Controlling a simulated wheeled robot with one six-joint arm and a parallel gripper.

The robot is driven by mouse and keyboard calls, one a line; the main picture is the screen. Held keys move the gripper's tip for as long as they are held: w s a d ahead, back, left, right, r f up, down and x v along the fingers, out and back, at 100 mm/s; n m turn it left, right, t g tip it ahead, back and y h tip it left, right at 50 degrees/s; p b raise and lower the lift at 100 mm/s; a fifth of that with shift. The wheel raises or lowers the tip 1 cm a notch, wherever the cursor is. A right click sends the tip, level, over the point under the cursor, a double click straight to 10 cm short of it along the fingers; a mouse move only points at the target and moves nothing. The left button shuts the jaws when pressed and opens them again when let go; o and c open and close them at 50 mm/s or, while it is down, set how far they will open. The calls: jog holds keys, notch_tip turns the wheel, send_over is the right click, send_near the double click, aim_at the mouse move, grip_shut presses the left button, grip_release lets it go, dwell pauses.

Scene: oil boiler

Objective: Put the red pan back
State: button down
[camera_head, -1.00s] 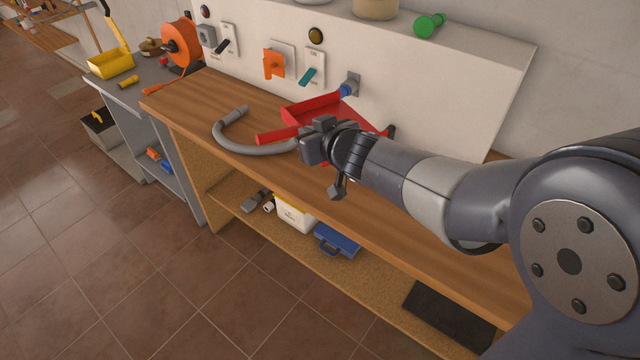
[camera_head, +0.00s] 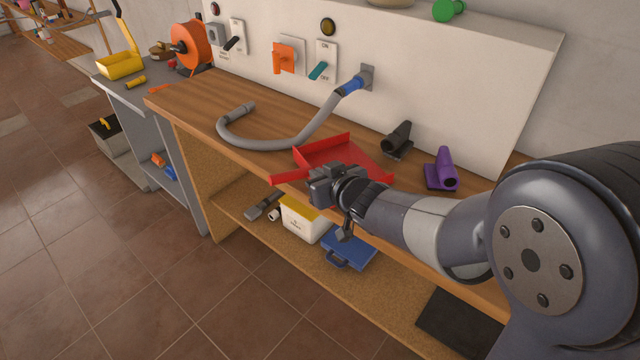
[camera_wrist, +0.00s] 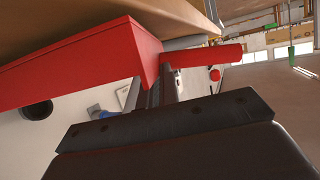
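The red pan (camera_head: 338,152) is an open, low-walled tray with a red handle (camera_head: 288,178) that sticks out to the left. It appears over the front part of the wooden bench; I cannot tell whether it touches the top. My gripper (camera_head: 328,186) is at the pan's near side, where the handle meets the tray, and appears shut on it. In the wrist view the pan (camera_wrist: 80,65) fills the left, and its handle (camera_wrist: 208,55) shows beyond my gripper (camera_wrist: 158,92). The exact grip is partly hidden.
A grey hose (camera_head: 270,143) lies on the bench (camera_head: 190,98) and runs to a blue wall connector (camera_head: 350,86). A black holder (camera_head: 397,138) and a purple one (camera_head: 441,170) stand right of the pan. A shelf below holds a white box (camera_head: 303,221) and blue case (camera_head: 348,249).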

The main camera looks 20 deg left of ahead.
jog(key=shift+f, duration=0.2)
jog(key=shift+f, duration=0.15)
jog(key=c, duration=1.6)
grip_release()
jog(key=shift+c, duration=0.2)
jog(key=shift+s+d+r, duration=0.1)
jog(key=shift+s+r, duration=0.05)
jog(key=shift+r, duration=0.15)
jog(key=p+v, duration=0.3)
jog(key=v, duration=0.8)
jog(key=shift+s+d, duration=0.25)
